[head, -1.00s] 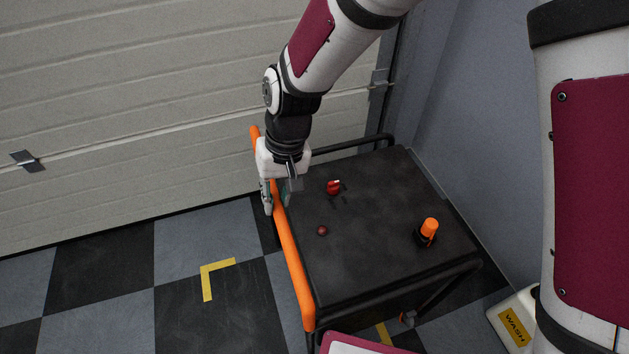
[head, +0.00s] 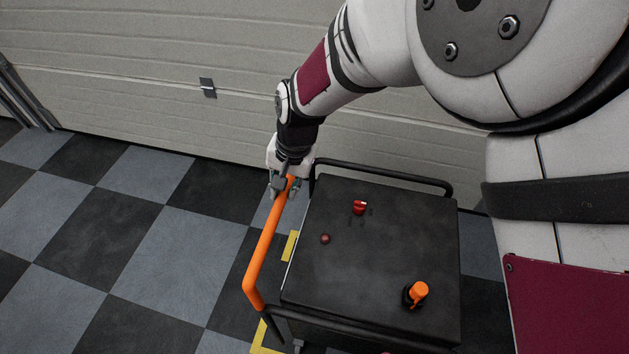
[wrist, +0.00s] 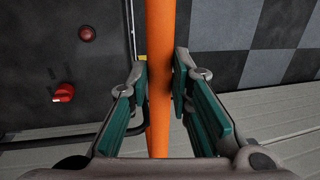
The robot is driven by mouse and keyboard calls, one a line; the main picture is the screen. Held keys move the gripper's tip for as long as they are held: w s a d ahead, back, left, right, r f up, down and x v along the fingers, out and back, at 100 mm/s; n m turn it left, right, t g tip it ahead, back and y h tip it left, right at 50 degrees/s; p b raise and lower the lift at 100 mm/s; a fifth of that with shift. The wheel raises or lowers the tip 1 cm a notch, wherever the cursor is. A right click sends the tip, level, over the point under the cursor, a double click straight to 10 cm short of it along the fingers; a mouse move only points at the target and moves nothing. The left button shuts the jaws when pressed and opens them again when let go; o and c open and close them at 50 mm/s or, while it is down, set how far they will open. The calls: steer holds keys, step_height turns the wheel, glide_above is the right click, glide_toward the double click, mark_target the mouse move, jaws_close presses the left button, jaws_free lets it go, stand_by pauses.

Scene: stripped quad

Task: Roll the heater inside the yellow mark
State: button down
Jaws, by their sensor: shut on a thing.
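The heater (head: 390,255) is a black box-shaped cart with a flat dark top, a red knob (head: 359,207), a small red button (head: 325,239) and an orange-capped part (head: 418,291). Its orange push bar (head: 262,250) runs along its left side. My gripper (head: 283,186) is shut on the far end of this bar; in the wrist view the bar (wrist: 158,80) runs between the green-padded fingers. Yellow mark pieces show on the floor: a strip (head: 289,246) between bar and body, and a corner (head: 262,340) at the near left. The heater hides the remaining floor beneath it.
A ribbed grey shutter door (head: 140,90) stands close behind the heater. The checkered floor (head: 150,255) to the left is clear. My own arm covers the right side of the head view.

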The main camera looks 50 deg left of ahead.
steer(key=shift+s+a, duration=0.45)
steer(key=shift+a, duration=0.25)
steer(key=c, duration=1.4)
jaws_free()
steer(key=shift+c, duration=0.2)
step_height(320, 180, up, 12)
steer(key=w+d, duration=0.1)
steer(key=d, duration=0.1)
steer(key=shift+w, duration=0.2)
